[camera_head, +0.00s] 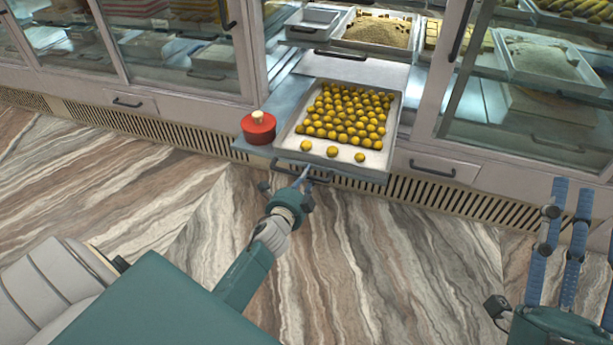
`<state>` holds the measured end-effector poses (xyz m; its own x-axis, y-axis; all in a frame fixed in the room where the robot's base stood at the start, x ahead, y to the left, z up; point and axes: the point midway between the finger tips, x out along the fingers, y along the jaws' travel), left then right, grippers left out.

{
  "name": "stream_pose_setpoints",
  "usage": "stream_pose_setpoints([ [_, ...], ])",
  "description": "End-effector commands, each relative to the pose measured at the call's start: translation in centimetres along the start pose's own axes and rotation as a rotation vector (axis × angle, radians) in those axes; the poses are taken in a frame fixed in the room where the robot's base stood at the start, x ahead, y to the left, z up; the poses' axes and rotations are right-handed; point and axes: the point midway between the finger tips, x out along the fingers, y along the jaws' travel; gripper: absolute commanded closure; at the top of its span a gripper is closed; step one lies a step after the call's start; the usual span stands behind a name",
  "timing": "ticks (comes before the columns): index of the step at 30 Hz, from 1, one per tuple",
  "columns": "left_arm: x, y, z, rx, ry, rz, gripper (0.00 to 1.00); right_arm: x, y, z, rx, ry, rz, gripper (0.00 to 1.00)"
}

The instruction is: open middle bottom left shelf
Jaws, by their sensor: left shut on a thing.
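The bottom shelf (270,165) in the middle bay of the counter is slid out past the cabinet front over the floor. Its dark handle (328,181) runs along the front edge. My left gripper (303,176) reaches up from below and is shut on the handle at its left part; the fingertips are small and partly hidden. On the shelf stand a white tray (290,142) of yellow round sweets (345,115) and a red lidded pot (258,128). Blue finger-like parts of my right gripper (560,240) show at the right, away from the shelf; their opening is unclear.
Glass bays with dark handles flank the open middle bay. Closed lower panels with handles are at left (128,103) and right (432,168). An upper shelf (345,57) with trays sits behind the pulled-out one. The marbled floor (400,270) in front is clear.

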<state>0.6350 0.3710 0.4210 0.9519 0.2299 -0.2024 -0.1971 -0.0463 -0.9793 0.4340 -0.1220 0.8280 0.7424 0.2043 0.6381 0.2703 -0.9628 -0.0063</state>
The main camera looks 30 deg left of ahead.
Motion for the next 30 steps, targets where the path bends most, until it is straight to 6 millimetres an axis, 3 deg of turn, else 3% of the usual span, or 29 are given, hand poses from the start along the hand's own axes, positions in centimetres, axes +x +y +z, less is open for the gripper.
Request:
stream_pose_setpoints([
  [2, 0.0, 0.0, -0.2, -0.001, 0.003, -0.001, 1.00, 0.0, 0.0, 0.0, 0.000, 0.001, 0.000, 0.60],
  [3, 0.0, -0.1, -0.2, -0.001, 0.004, -0.001, 0.77, 0.0, 0.0, 0.0, 0.000, 0.001, 0.000, 0.60],
  [6, 0.0, -0.1, -0.2, -0.001, 0.003, -0.001, 0.64, 0.0, 0.0, 0.0, 0.000, 0.001, 0.000, 0.60],
  [17, -0.6, 0.1, -0.1, 0.001, 0.002, 0.001, 0.64, 0.0, 0.0, -0.1, 0.001, 0.001, -0.001, 0.60],
  [30, -9.1, 0.2, -0.1, -0.001, 0.002, 0.003, 0.64, 0.0, 0.0, -0.1, 0.000, 0.002, 0.000, 0.60],
])
